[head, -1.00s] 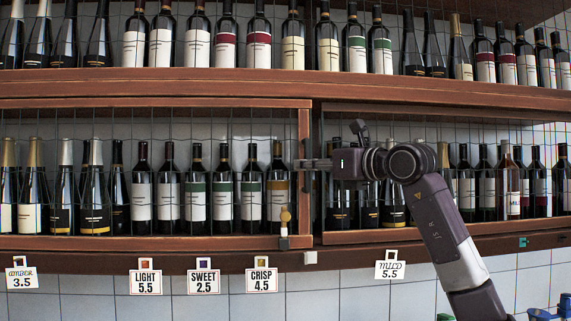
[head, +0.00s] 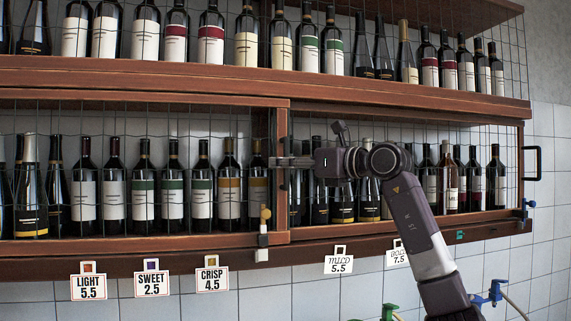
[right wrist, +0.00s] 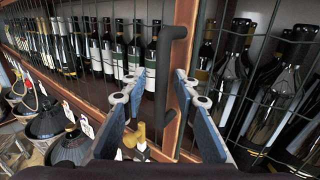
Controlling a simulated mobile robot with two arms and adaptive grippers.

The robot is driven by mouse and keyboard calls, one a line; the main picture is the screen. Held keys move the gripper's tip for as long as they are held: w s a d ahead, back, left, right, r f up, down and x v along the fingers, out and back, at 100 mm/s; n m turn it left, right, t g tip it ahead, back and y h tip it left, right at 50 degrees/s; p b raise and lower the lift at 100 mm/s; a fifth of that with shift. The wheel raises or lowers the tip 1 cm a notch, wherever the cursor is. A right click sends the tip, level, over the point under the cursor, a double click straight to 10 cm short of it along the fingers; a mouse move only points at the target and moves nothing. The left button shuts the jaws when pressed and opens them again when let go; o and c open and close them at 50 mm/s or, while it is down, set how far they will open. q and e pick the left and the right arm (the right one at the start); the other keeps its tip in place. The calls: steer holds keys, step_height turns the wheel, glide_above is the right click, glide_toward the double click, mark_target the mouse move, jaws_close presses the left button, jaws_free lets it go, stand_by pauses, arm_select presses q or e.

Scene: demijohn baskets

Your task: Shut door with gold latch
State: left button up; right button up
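The mesh door (head: 282,180) with a brown wooden frame covers the left section of the middle shelf. The latch also shows in the right wrist view (right wrist: 141,132). A dark vertical handle (right wrist: 166,70) stands on the upright. My right gripper (head: 274,162) is at this upright. In the right wrist view my right gripper (right wrist: 160,95) has its fingers spread, one on each side of the handle, with visible gaps. My left gripper is out of view.
Wine bottles (head: 173,190) stand behind the mesh. Price tags (head: 212,274) hang below the shelf. A black handle (head: 533,163) and a blue latch (head: 525,209) are at the right end. Demijohns (right wrist: 70,148) stand low on the left in the right wrist view.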

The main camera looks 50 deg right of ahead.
steer(key=s, duration=1.2)
steer(key=shift+d, duration=0.2)
stand_by(0.4)
